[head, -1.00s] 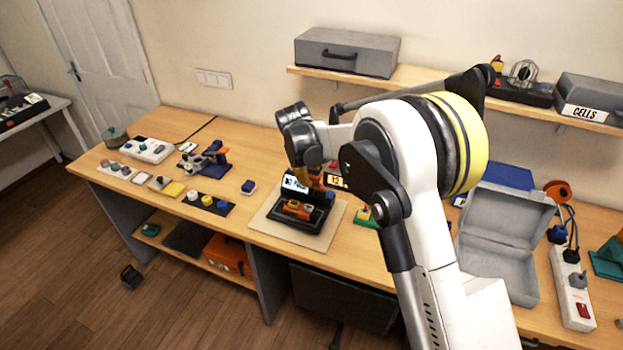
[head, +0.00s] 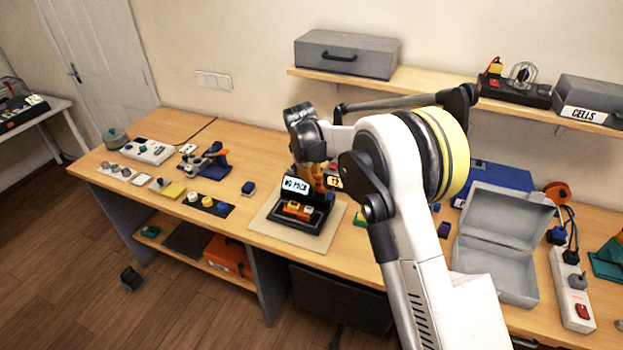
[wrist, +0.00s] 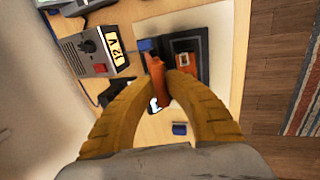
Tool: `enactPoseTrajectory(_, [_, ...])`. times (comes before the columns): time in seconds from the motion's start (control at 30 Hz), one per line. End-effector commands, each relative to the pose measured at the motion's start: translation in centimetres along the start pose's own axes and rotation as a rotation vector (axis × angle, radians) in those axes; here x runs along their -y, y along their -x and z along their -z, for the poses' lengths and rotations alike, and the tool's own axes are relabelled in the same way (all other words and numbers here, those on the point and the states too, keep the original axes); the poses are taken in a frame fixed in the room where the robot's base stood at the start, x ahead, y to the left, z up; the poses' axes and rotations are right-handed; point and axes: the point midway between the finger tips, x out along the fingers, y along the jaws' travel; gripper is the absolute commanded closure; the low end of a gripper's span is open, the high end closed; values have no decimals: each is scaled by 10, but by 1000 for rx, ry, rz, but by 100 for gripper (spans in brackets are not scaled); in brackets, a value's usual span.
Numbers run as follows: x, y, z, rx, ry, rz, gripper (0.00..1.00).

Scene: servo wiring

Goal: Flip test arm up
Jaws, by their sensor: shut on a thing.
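In the head view, an orange part with light pieces (head: 298,209) lies in the base. In the wrist view, an orange bar (wrist: 157,74), apparently the test arm, stands beside the black base (wrist: 203,45), with a blue piece (wrist: 147,45) at its far end. My gripper (wrist: 162,72) has its ochre fingers shut on this bar.
A grey box marked 12 V (wrist: 97,52) stands close beside the rig. A blue block (wrist: 179,128) lies on the table near my gripper. The open grey case (head: 497,235) and power strip (head: 573,285) are at the right. Small parts lie at the left.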

Motion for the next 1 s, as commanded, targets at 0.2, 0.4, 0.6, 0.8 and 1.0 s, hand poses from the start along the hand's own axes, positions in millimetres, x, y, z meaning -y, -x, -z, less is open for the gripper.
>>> enactPoseTrajectory(0.2, [-28, 4, 0, -2, -2, 174, 100])
enactPoseTrajectory(0.4, [-45, 3, 0, -3, 1, 201, 100])
enactPoseTrajectory(0.6, [-46, 3, 0, -3, 1, 200, 100])
enactPoseTrajectory(0.8, [-46, 3, 0, -3, 1, 199, 62])
enactPoseTrajectory(1.0, [-46, 3, 0, -3, 1, 199, 62])
